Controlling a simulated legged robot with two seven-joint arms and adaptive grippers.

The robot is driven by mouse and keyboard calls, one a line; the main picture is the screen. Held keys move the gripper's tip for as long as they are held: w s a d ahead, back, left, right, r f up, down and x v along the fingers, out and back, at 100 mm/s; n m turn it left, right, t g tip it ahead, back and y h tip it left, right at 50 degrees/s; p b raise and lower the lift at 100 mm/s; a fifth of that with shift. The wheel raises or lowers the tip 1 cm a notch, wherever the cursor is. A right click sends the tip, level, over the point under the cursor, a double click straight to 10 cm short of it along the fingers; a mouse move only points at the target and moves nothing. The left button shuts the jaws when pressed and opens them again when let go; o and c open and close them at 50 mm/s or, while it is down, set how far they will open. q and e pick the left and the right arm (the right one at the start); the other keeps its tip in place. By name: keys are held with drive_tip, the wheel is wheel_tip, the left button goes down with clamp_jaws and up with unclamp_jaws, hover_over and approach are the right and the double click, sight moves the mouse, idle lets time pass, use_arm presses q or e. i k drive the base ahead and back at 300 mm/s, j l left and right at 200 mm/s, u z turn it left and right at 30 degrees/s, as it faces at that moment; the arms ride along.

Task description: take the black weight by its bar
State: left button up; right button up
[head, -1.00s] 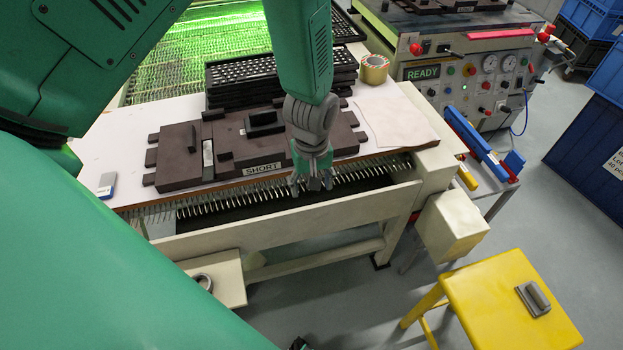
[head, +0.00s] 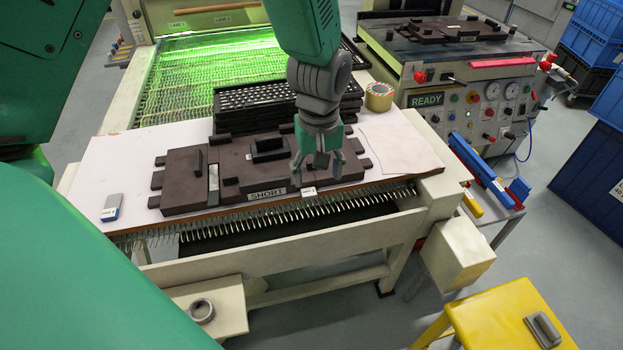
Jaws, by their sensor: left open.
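A black weight (head: 268,146) with a raised bar along its top sits on the dark brown fixture marked SHORT (head: 182,184), on the white table. My left gripper (head: 318,176) points down with its fingers apart and nothing between them. It is to the right of the weight and nearer to me, in front of the fixture's right part. Its height above the fixture is hard to tell. The weight's bar is in plain view and the gripper is not touching it. My right gripper is not in view.
Stacked black trays (head: 245,108) stand behind the fixture. A tape roll (head: 379,97) sits at the back right. A grey-and-blue block (head: 111,207) lies at the left. A row of pins (head: 290,215) lines the front edge. A dark grey handled block (head: 543,329) lies on the yellow stool.

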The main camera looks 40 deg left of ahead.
sight(266, 149)
drive_tip(key=u, duration=1.4)
drive_tip(key=j+z, duration=0.2)
drive_tip(key=z, duration=0.25)
drive_tip(key=j+z, duration=0.25)
drive_tip(key=z, duration=0.25)
drive_tip(key=k+j+z, duration=0.1)
drive_tip(key=z, duration=0.35)
